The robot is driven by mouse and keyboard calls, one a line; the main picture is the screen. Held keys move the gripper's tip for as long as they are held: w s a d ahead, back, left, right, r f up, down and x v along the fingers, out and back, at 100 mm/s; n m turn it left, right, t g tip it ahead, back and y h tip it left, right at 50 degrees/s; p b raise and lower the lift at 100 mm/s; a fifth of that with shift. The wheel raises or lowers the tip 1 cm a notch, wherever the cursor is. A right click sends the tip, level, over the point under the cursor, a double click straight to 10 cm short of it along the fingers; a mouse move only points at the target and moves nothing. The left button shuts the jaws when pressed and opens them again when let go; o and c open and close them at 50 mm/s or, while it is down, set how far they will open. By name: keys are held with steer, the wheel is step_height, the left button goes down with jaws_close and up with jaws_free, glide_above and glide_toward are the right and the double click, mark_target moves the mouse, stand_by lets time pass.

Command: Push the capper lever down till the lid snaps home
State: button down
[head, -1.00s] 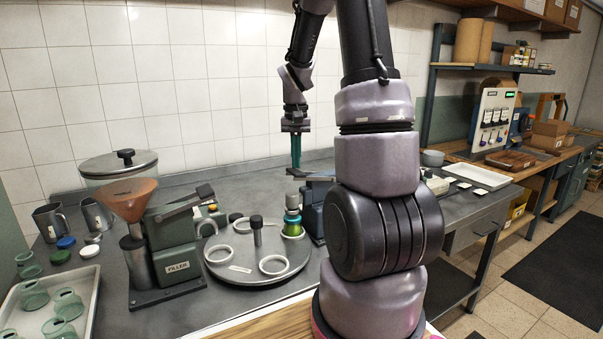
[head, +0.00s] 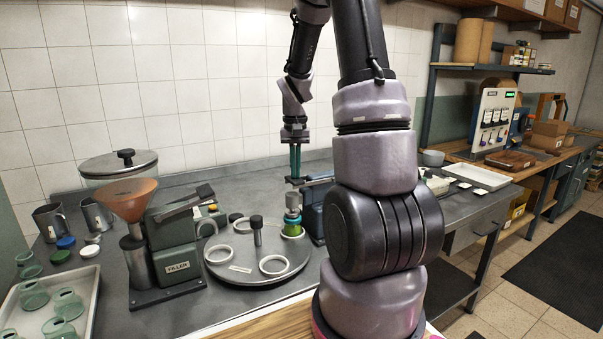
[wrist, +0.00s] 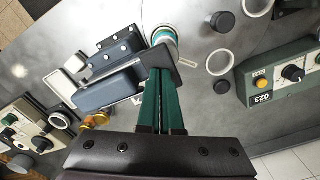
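The capper (head: 313,218) is a dark blue machine at the back of the round turntable (head: 250,278), partly hidden behind my arm. Its dark lever (head: 316,181) is tilted only slightly. Below the lever, the pale grey capping head (head: 292,203) sits down over a green jar (head: 292,230). My gripper (head: 295,176) points down with its green fingers together, their tips at the lever's end. In the wrist view, the shut fingers (wrist: 163,75) meet the lever's black end (wrist: 182,73), with the capping head (wrist: 163,38) just beyond. I cannot tell whether the lid is seated.
The green filler (head: 172,245) with its brown funnel stands left of the turntable. A tray (head: 85,309) of green jars is at the front left. Empty white rings (head: 273,265) sit on the turntable.

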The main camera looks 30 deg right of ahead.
steer(key=shift+f, duration=0.4)
steer(key=shift+r, duration=2.3)
step_height(320, 180, up, 5)
